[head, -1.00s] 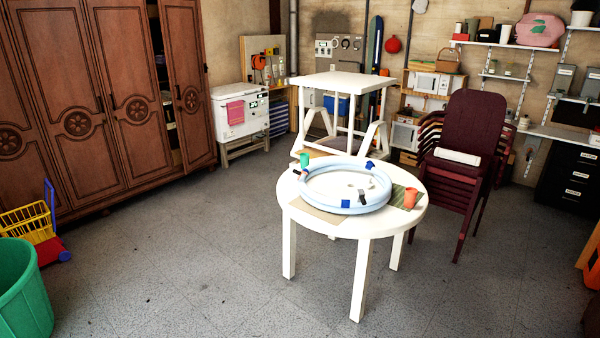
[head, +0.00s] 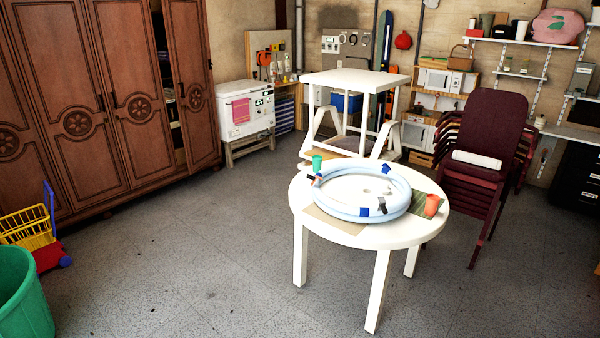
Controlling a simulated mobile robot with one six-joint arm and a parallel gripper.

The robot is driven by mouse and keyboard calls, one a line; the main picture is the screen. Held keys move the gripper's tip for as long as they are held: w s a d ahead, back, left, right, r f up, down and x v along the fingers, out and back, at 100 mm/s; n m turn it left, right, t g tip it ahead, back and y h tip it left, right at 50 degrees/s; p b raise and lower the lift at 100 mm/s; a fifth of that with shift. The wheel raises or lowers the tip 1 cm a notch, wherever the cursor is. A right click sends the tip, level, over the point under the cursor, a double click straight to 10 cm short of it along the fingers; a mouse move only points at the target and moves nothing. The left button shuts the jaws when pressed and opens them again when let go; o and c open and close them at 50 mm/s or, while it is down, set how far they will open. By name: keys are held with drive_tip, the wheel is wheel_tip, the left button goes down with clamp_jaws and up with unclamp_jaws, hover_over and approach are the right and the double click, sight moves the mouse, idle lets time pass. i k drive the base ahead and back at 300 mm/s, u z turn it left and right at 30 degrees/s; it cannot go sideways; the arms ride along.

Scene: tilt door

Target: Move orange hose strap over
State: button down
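A pale blue ring of hose (head: 335,207) lies flat on the round white table (head: 400,240). Dark blue bands or clips (head: 364,211) sit on it, with a small black piece (head: 382,205) at its front and another (head: 311,178) at its left. I cannot make out an orange strap on the hose; the pieces are too small to tell apart. An orange cup (head: 431,205) stands to the right of the hose, and a green cup (head: 317,164) stands at its back left. My gripper is not in view.
A white square table (head: 355,80) stands behind the round table. Stacked dark red chairs (head: 490,130) stand to its right. Brown wardrobes (head: 110,90) line the left wall. A toy cart (head: 35,230) and green bin (head: 22,300) are at front left. The floor left of the table is clear.

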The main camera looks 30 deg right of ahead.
sight(314, 178)
drive_tip(key=i, duration=1.3)
drive_tip(key=u, duration=0.25)
